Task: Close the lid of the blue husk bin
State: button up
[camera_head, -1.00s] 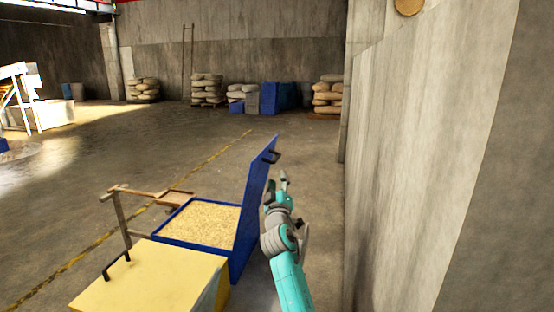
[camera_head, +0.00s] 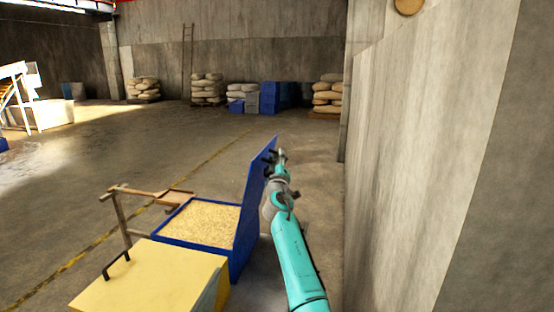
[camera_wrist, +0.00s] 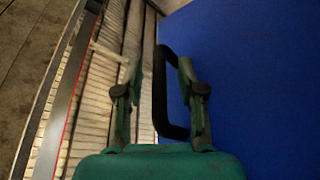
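The blue husk bin (camera_head: 192,245) stands open at lower centre, filled with pale husk (camera_head: 205,222). Its blue lid (camera_head: 254,212) stands nearly upright along the bin's right side. The lid's black handle is near its top edge; in the wrist view the handle (camera_wrist: 160,105) projects from the blue lid (camera_wrist: 250,80). My gripper (camera_head: 277,155) is at the lid's upper edge by the handle. In the wrist view my gripper (camera_wrist: 159,75) is open, with one finger on either side of the handle. I cannot tell whether a finger touches it.
A yellow box with a black handle (camera_head: 150,280) stands in front of the bin. A wooden-handled frame (camera_head: 130,205) is left of the bin. A concrete wall (camera_head: 415,170) rises close on the right. The floor behind the bin is clear.

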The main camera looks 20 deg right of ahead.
jog(key=shift+w+d+r, duration=0.1)
jog(key=shift+w, duration=0.2)
grip_shut()
